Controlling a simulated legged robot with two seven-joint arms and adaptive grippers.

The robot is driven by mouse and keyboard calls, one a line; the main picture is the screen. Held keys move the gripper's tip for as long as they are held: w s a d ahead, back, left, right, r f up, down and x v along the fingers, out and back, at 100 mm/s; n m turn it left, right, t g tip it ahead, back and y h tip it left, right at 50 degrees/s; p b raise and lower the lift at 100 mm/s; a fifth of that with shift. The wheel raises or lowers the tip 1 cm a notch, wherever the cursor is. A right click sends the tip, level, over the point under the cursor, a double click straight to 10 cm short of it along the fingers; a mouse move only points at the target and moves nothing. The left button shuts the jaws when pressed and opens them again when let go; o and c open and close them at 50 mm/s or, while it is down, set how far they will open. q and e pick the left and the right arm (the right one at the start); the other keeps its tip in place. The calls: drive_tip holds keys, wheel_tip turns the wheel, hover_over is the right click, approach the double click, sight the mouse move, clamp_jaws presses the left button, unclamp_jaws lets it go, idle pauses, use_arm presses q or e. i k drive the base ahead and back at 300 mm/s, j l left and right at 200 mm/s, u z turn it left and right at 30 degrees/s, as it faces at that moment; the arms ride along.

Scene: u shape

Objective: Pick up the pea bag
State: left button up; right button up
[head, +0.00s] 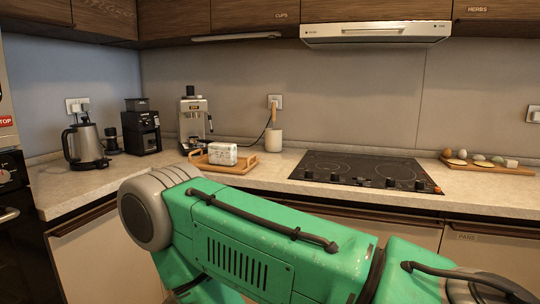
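I cannot make out a pea bag in the head view. A small white item with faint markings (222,154) sits on a wooden tray (243,166) on the counter, and I cannot tell what it is. Neither gripper shows. A large green link of mine crosses the lower part of the view and hides part of the cabinet fronts below the counter.
The counter (110,182) bears a kettle (84,145), a black grinder (141,131), an espresso machine (193,121) and a utensil holder (273,140). A black cooktop (365,170) lies in the middle. A wooden board (500,167) with eggs and other food is at right.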

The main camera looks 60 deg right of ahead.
sight(218, 154)
drive_tip(key=z, duration=1.85)
drive_tip(key=i+j+z, duration=0.25)
drive_tip(key=z, duration=0.15)
drive_tip(key=i+j+z, duration=0.2)
drive_tip(key=z, duration=0.15)
drive_tip(key=i+j+z, duration=0.15)
drive_tip(key=j+z, duration=0.25)
drive_tip(key=i+j+z, duration=0.1)
drive_tip(key=j+z, duration=0.3)
drive_tip(key=j, duration=0.1)
